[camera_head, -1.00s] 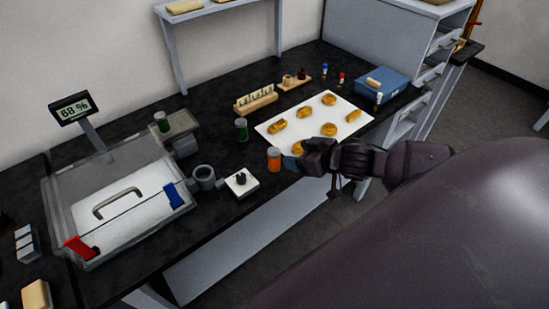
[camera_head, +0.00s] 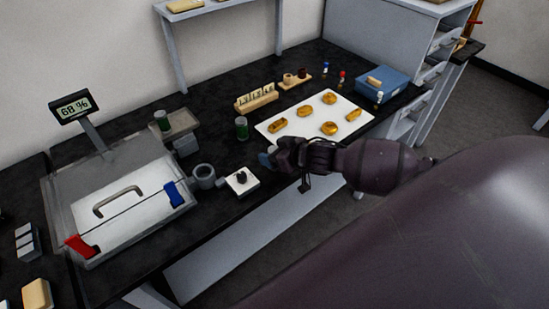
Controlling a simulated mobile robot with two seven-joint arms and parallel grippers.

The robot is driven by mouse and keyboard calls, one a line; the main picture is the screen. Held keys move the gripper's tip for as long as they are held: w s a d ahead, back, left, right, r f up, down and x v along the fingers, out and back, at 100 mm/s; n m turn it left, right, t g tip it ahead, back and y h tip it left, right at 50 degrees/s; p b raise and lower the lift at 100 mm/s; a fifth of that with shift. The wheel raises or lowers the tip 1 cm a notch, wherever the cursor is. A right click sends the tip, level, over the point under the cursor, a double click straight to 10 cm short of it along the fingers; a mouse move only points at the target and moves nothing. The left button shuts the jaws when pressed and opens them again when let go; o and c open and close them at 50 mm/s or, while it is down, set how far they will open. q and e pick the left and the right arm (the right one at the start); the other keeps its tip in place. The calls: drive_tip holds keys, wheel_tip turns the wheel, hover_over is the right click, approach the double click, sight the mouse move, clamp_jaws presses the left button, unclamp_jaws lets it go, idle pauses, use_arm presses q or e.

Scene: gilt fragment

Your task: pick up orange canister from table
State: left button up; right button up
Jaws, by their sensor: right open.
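The orange canister does not show now; my right gripper covers the place where it stood, between the white board and the small white box with a black knob. My right gripper (camera_head: 267,160) is at the front edge of the black table (camera_head: 218,218), with its arm coming in from the right. It is open, and its bluish fingertip points left. Whether the canister is between the fingers cannot be seen. My left gripper is not in view.
A green canister (camera_head: 241,128) stands just behind the gripper. The white board (camera_head: 350,102) with several gold pieces lies to its right. The white knob box (camera_head: 241,181) and a grey ring holder (camera_head: 204,177) are to its left. A clear case (camera_head: 120,205) fills the left.

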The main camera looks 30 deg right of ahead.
drive_tip(key=c, duration=1)
drive_tip(key=shift+c, duration=0.2)
